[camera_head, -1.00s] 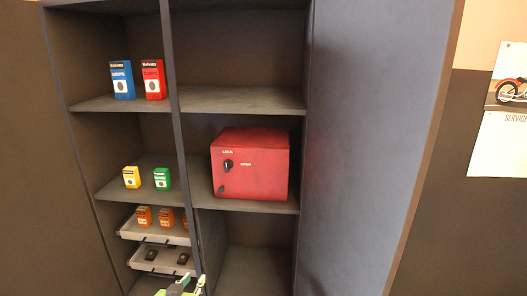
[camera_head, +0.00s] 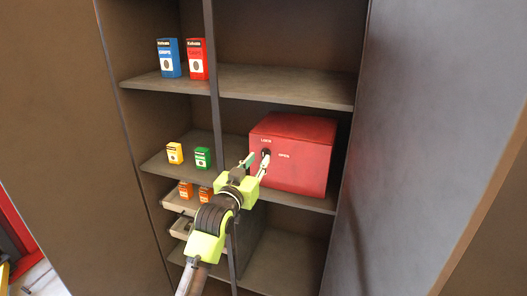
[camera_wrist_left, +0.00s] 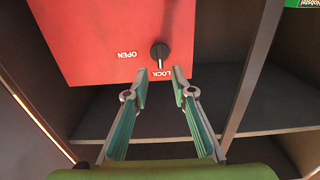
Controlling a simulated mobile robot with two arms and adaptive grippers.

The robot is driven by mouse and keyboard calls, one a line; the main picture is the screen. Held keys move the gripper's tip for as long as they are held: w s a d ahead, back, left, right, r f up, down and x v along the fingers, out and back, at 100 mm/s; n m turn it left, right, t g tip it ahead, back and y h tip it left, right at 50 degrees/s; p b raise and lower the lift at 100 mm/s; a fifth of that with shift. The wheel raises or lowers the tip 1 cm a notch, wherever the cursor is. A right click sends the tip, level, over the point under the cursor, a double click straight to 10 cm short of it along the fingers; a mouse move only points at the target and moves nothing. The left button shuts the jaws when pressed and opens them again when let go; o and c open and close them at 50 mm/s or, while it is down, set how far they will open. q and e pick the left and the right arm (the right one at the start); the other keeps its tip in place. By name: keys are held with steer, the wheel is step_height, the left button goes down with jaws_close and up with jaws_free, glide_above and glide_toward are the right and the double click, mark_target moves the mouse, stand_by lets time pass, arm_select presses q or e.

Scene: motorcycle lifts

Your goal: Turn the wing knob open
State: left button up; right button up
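The wing knob (camera_wrist_left: 160,52) is black and sits on the front of a red box (camera_head: 300,160). In the left wrist view the red box (camera_wrist_left: 100,40) fills the top, with the printed words LOCK and OPEN. The knob's narrow end points toward LOCK. My left gripper (camera_head: 257,159) is in front of the knob and hides part of it in the head view. In the left wrist view my left gripper (camera_wrist_left: 160,78) is open, its two fingertips apart just short of the knob, with nothing between them. My right gripper is not in view.
The red box stands on a shelf (camera_head: 317,203) in an open cabinet. A vertical divider (camera_head: 212,85) is left of it. Blue (camera_head: 169,58) and red cartons (camera_head: 198,60) stand above; yellow (camera_head: 174,153) and green cartons (camera_head: 202,158) stand left. A cabinet door (camera_head: 430,130) is at the right.

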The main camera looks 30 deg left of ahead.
mark_target(263, 153)
arm_select(q)
steer(key=shift+p+x, duration=0.35)
steer(key=shift+x, duration=2.1)
jaws_close()
